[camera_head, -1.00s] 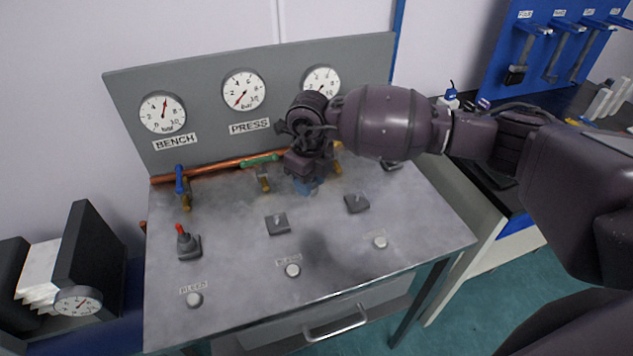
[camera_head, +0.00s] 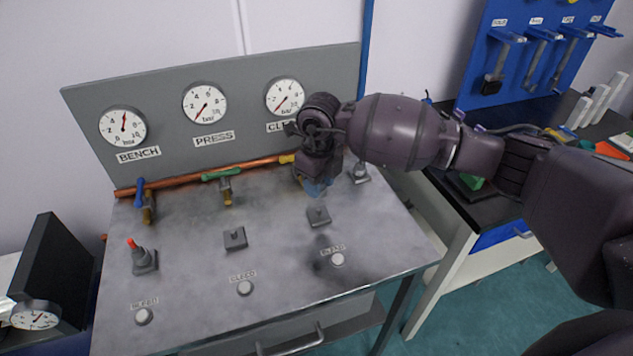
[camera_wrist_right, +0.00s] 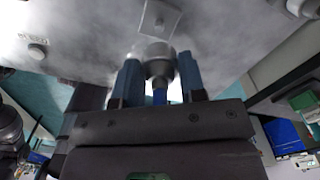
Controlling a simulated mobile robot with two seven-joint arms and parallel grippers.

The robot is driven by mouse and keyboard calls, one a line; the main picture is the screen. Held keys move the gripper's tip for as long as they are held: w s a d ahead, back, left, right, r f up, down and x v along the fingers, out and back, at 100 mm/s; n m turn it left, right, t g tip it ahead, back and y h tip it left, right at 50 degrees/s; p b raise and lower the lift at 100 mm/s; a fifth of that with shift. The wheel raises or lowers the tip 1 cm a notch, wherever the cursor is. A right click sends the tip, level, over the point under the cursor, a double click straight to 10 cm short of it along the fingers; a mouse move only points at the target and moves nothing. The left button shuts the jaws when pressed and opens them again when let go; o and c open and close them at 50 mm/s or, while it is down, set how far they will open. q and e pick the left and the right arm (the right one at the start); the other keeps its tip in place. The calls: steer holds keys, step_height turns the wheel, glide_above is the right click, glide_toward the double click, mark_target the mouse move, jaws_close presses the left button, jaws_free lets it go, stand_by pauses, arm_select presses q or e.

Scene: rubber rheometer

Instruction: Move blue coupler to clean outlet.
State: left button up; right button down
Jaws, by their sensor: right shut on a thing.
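My right gripper (camera_head: 318,188) is over the bench top, in front of the panel below the clean gauge (camera_head: 285,97). In the right wrist view its two blue fingers (camera_wrist_right: 160,82) stand either side of a grey metal collar with a blue part below it, the blue coupler (camera_wrist_right: 159,68), and are shut on it. In the head view the gripper hides the coupler and most of the clean outlet. I cannot tell whether coupler and outlet touch. My left gripper is not in view.
The press valve (camera_head: 226,188) with a green handle and the bench valve (camera_head: 147,205) with a blue handle stand to the left. A red-tipped fitting (camera_head: 140,255) sits on the bench top. Square blocks (camera_head: 235,238) and bleed buttons (camera_head: 245,287) lie in front.

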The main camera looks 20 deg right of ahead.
steer(key=shift+a, duration=0.1)
stand_by(0.3)
steer(key=shift+f+b, duration=0.95)
steer(key=shift+f, duration=1.15)
